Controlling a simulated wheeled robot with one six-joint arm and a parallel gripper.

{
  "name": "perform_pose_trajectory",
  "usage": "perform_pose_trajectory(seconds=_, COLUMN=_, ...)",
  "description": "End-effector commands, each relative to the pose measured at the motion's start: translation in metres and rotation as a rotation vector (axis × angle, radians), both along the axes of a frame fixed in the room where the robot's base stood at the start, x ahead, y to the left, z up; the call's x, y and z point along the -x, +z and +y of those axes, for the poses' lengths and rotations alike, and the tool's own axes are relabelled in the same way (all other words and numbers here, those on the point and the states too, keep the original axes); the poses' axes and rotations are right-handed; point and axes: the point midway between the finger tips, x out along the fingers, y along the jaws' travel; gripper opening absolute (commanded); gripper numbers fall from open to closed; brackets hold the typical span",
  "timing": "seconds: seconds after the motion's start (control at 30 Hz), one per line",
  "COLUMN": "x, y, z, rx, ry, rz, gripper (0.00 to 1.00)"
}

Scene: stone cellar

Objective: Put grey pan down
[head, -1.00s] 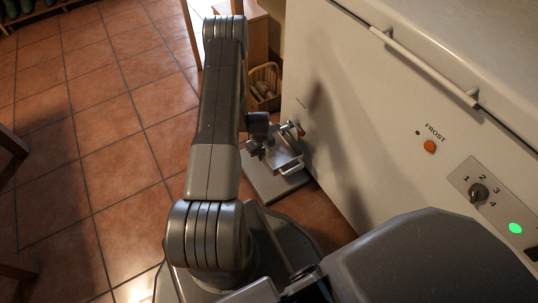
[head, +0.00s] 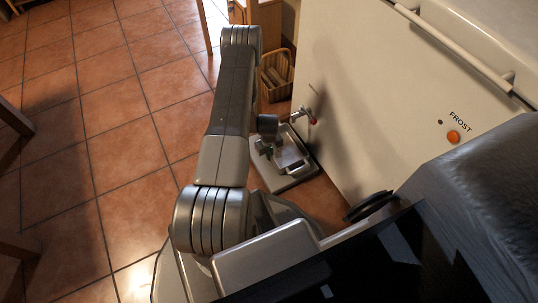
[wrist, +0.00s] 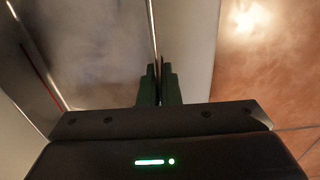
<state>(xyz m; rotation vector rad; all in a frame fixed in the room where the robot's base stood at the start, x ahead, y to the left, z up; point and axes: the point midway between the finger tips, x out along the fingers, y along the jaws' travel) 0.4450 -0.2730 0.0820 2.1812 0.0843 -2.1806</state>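The grey pan (head: 292,157) is a small shallow metal tray with a pale rim, low beside the white freezer. It shows over a flat grey slab (head: 282,184) on the floor; I cannot tell whether they touch. My gripper (head: 270,150) is at the pan's left side, partly hidden by my arm. In the wrist view, the dark fingers of my gripper (wrist: 159,72) are close together on a thin upright edge, which looks like the pan's wall. The grey pan's inside (wrist: 95,50) fills the area left of them.
The white freezer (head: 365,100) stands close on the right, with a red-tipped tap (head: 312,121) low on its side. A wicker basket (head: 275,78) stands behind the pan. Tiled floor (head: 110,130) is open on the left, with wooden furniture legs at the left edge.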

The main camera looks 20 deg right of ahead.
Motion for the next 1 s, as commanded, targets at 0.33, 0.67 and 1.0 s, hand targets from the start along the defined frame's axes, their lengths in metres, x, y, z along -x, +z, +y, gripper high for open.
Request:
perform_pose_trajectory(seconds=0.33, x=0.0, y=-0.002, z=0.0, rx=0.0, ry=0.0, rz=0.001, gripper=0.25)
perform_pose_trajectory(seconds=0.67, x=0.0, y=0.0, z=0.0, rx=0.0, ry=0.0, rz=0.0, gripper=0.25)
perform_pose_trajectory(seconds=1.0, x=-0.001, y=0.06, z=0.0, rx=0.001, ry=0.0, rz=-0.002, gripper=0.25)
